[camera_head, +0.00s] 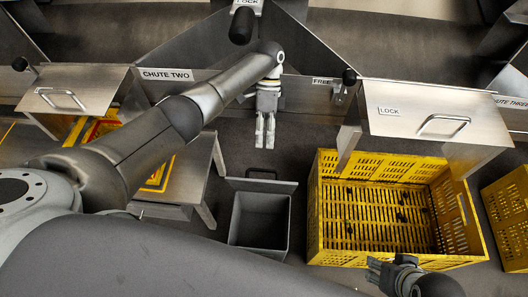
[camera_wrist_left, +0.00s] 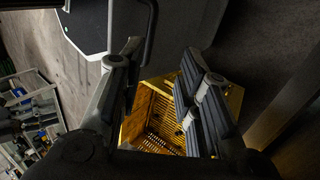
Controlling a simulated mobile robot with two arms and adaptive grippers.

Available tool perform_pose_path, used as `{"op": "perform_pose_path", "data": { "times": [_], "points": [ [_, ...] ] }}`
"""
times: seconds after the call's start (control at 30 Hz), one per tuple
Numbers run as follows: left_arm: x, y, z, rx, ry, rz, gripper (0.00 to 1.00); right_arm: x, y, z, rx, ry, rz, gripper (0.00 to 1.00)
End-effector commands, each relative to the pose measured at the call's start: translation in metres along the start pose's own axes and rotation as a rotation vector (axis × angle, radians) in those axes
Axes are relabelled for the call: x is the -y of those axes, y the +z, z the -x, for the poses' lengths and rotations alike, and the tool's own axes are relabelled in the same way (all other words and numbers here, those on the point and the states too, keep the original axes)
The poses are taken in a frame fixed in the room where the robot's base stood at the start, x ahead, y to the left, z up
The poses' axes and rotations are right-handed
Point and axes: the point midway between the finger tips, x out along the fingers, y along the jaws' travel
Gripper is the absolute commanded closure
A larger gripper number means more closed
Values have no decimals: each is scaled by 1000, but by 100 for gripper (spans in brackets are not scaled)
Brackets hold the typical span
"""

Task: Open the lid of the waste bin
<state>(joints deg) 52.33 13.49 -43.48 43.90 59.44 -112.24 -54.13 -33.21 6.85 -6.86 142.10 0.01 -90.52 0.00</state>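The grey waste bin (camera_head: 233,222) stands on the floor in the middle of the head view. Its inside shows. Its lid (camera_head: 262,184) is raised at the far side, with a dark handle (camera_head: 261,170) along the top edge. My left gripper (camera_head: 265,147) hangs just beyond the lid in the picture, apart from the handle. In the wrist view its two fingers (camera_wrist_left: 160,85) stand apart with nothing between them. My right gripper (camera_head: 374,271) is by the near edge of the yellow crate; it is too small to tell its opening.
A yellow crate (camera_head: 314,212) stands right of the bin, under a metal chute cover (camera_head: 420,120); it also shows beyond my left fingers in the wrist view (camera_wrist_left: 160,112). A metal table (camera_head: 188,180) stands left of the bin. Dark floor separates them.

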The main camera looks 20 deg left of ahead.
Motion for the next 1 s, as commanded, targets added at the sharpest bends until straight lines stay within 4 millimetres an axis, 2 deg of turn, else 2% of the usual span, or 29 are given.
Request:
{"op": "perform_pose_path", "data": {
  "times": [0.1, 0.27, 1.0],
  "points": [
    [-1, 0, 19, -1, 0, 0, 68, 0, 0, 0, 1, 0, 0, 57],
    [-2, 0, 29, 0, 2, -1, 68, 0, 0, 0, 1, 0, 0, 57],
    [-2, 0, 31, 0, 2, -2, 68, 0, 0, 0, 1, 0, 1, 57]
  ]
}}
